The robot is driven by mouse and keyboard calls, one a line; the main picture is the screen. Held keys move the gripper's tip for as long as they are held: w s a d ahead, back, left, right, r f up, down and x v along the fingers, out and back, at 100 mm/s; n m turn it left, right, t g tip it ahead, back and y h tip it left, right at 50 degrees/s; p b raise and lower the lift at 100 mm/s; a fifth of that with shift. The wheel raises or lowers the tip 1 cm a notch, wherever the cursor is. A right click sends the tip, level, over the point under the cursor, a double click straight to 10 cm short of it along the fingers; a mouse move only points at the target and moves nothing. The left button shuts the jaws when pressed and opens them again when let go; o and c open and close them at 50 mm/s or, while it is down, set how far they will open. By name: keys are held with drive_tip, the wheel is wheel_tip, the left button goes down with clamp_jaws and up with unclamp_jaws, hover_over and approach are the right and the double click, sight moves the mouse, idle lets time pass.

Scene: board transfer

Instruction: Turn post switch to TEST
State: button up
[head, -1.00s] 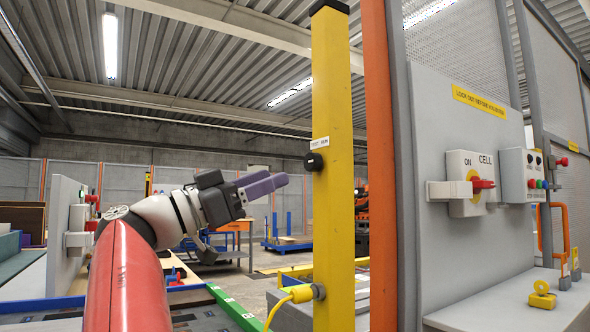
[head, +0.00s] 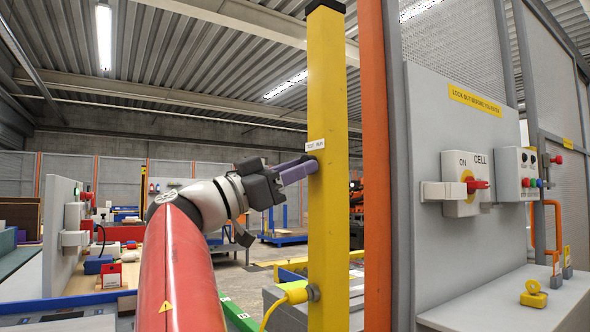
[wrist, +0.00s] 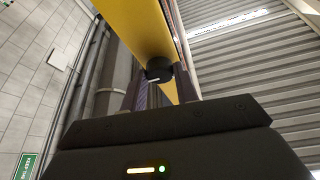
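The post switch is a black round knob (wrist: 158,70) on the yellow post (head: 328,220). In the wrist view the knob sits between my two fingers, with a gap visible on each side. In the head view my purple fingers hide the knob, just below a small white TEST/RUN label (head: 315,145). My gripper (head: 307,169) is open and reaches the post from the left; it also shows in the wrist view (wrist: 162,84). I cannot tell which way the knob points, or whether a finger touches it.
A grey panel with a CELL switch box (head: 466,184) and a button box (head: 518,174) stands at the right. A yellow cable plug (head: 297,295) is fixed low on the post. A yellow padlock (head: 534,294) lies on the grey ledge.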

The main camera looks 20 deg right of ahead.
drive_tip(key=c, duration=0.4)
drive_tip(key=shift+f+n+b, duration=0.15)
drive_tip(key=shift+n+b, duration=0.35)
drive_tip(key=shift+s+d+r+n+t+y+b, duration=0.2)
drive_tip(key=shift+n+t+y, duration=1)
drive_tip(key=shift+n, duration=2.6)
drive_tip(key=shift+s+a+r+n+t+y+b, duration=0.15)
drive_tip(key=shift+n+t+y+b, duration=0.7)
drive_tip(key=shift+n, duration=2.95)
drive_tip(key=shift+s+d+r+n+t+y+p, duration=0.15)
drive_tip(key=shift+n+t+y, duration=1.4)
drive_tip(key=shift+n, duration=2.25)
